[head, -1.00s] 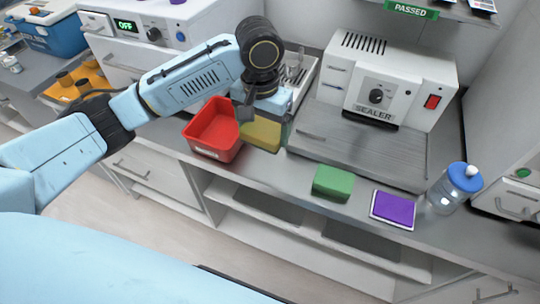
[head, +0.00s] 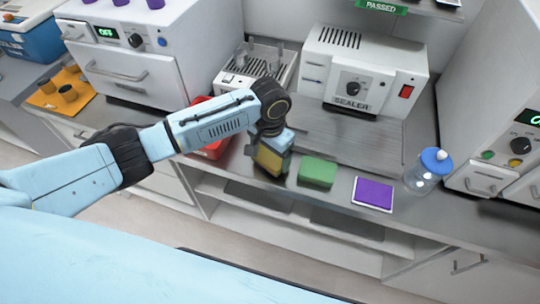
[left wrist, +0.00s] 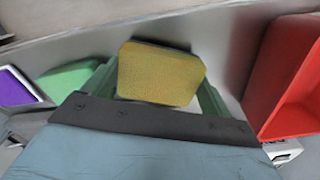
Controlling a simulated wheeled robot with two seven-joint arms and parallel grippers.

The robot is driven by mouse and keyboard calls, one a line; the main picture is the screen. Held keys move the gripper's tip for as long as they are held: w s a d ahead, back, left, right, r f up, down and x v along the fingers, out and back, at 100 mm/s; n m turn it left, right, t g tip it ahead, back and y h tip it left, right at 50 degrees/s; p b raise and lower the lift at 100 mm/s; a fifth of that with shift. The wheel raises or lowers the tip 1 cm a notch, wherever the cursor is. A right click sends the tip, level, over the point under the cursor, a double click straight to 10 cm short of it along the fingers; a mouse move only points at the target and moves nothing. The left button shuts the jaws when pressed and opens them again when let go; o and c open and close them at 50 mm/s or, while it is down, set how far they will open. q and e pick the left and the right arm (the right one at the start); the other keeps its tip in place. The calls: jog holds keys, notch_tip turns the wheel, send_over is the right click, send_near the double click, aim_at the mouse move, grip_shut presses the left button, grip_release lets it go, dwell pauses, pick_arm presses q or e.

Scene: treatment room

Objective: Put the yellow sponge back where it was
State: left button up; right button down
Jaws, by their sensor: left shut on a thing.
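My left gripper (head: 270,150) is shut on the yellow sponge (head: 268,162), at the counter's front edge, just left of the green sponge (head: 317,172). In the left wrist view the yellow sponge (left wrist: 160,75) sits between the two greenish fingers. Whether it touches the counter I cannot tell. The purple sponge (head: 373,193) lies on a white-bordered pad farther right, and it also shows in the left wrist view (left wrist: 16,86). The green sponge (left wrist: 70,78) shows beside the left finger there. My right gripper is not in view.
A red bin (head: 213,149) stands left of the gripper, partly hidden by my arm. The sealer (head: 362,70) with its steel plate (head: 350,143) stands behind. A blue-capped bottle (head: 428,172) stands at the right. Open shelves (head: 290,205) lie below the counter edge.

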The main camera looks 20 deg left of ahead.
aim_at(270, 155)
pick_arm(q)
jog(key=shift+f, duration=0.7)
jog(key=shift+f, duration=0.1)
jog(key=o, duration=0.7)
notch_tip(270, 155, up, 12)
jog(key=shift+r+p, duration=0.15)
jog(key=shift+p, duration=0.4)
